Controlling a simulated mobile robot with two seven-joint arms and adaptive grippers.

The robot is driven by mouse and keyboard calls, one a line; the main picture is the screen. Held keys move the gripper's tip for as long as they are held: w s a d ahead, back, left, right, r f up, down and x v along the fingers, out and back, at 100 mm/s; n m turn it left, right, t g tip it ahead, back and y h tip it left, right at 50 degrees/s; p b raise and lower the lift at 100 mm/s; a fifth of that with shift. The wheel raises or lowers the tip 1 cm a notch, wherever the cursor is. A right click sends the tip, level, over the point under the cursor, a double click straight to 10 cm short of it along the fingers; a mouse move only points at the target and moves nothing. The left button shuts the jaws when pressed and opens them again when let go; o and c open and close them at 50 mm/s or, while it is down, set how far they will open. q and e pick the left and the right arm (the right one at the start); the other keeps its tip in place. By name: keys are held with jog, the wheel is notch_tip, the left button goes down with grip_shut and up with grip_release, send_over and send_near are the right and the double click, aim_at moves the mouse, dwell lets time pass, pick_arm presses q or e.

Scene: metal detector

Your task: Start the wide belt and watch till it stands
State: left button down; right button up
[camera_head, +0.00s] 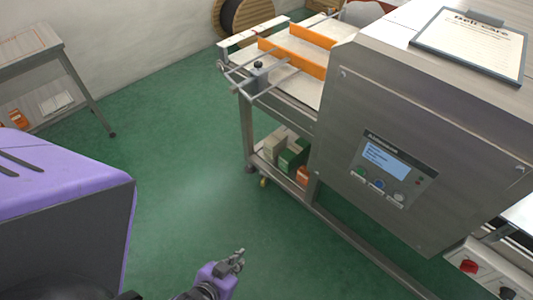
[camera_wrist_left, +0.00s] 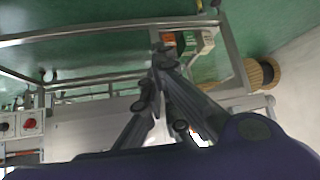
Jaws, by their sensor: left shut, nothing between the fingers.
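A pale belt (camera_head: 302,66) with orange guide rails runs into the steel detector housing (camera_head: 340,150). I cannot tell whether this is the wide belt or whether it moves. A white control box (camera_head: 485,268) at the lower right carries a red knob (camera_head: 468,266) and a dark knob (camera_head: 507,293). The red knob also shows at the left of the left wrist view (camera_wrist_left: 29,123). My left gripper (camera_head: 239,254) is shut and empty, over the green floor, left of the housing and apart from the controls. Its fingers meet in the left wrist view (camera_wrist_left: 160,52). My right gripper is not in view.
A panel with a lit display (camera_head: 386,157) and several buttons is on the housing front. A clipboard (camera_head: 472,45) lies on top. Boxes (camera_head: 287,148) sit on the lower shelf. A side table (camera_head: 32,55) stands at the left. Green floor (camera_head: 185,170) between is clear.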

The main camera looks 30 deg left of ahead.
pick_arm(q)
jog(key=w+r+m+t+b, duration=0.1)
jog(key=w+r+t+b, duration=0.15)
jog(key=w, duration=0.45)
jog(key=m+t+h+b, duration=0.4)
jog(key=m+h, duration=0.6)
send_near(361, 171)
jog(key=s+a+f, duration=0.1)
jog(key=s+a, duration=0.4)
jog(key=a, duration=0.1)
jog(key=d+r+m+g+h+b, duration=0.2)
jog(key=d+r+m+g+h, duration=0.1)
jog(key=d+m+g+h, duration=0.4)
jog(key=shift+m, duration=0.7)
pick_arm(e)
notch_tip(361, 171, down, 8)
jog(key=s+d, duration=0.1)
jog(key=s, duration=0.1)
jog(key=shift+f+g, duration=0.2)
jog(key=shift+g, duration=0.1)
pick_arm(q)
jog(key=shift+s+d, duration=0.1)
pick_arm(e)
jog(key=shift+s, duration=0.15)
